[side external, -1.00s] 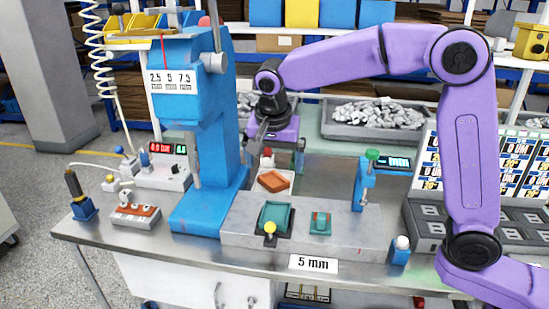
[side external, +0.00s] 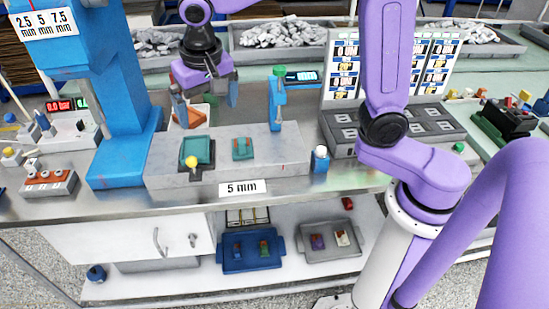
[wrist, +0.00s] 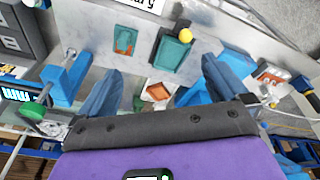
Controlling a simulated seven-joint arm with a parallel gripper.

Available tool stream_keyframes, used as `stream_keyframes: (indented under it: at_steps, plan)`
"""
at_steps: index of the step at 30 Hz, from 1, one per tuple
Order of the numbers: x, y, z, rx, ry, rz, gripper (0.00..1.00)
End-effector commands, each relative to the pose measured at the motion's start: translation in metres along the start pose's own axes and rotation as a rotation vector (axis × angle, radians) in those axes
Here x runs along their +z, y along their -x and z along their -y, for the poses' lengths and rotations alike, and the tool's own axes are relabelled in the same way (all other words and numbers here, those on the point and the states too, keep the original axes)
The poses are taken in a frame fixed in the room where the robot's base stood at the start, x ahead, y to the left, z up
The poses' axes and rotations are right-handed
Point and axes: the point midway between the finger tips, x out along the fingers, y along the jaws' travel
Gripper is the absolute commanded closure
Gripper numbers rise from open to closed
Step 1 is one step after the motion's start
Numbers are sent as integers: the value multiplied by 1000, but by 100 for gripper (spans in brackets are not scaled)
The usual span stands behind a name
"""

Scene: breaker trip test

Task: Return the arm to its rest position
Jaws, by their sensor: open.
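My purple arm is bent above the bench, and my gripper (side external: 207,99) points down over the back of the grey fixture block (side external: 275,152). Its two fingers are spread wide with nothing between them; the wrist view also shows my gripper (wrist: 163,88) empty. The block holds a teal piece in a dark-rimmed pocket (side external: 197,151) and a smaller teal and orange piece (side external: 242,148). A white bin with an orange piece (wrist: 158,90) lies behind the block, partly hidden by a finger in the side view.
The blue press (side external: 125,110) stands left of my gripper. A small blue gauge stand (side external: 276,100) is to the right, then a panel of grey switches (side external: 345,128). A yellow knob (side external: 191,162) sits at the block's front. Trays of grey parts (side external: 280,34) line the back.

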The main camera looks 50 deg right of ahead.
Motion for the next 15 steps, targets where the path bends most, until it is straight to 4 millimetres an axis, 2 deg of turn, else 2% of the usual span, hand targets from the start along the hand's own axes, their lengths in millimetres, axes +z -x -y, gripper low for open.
stream_keyframes:
  at_steps: [8,15]
  plan:
    - [60,-2,-39,-50,382,46,0]
    - [115,-6,-81,-97,707,79,0]
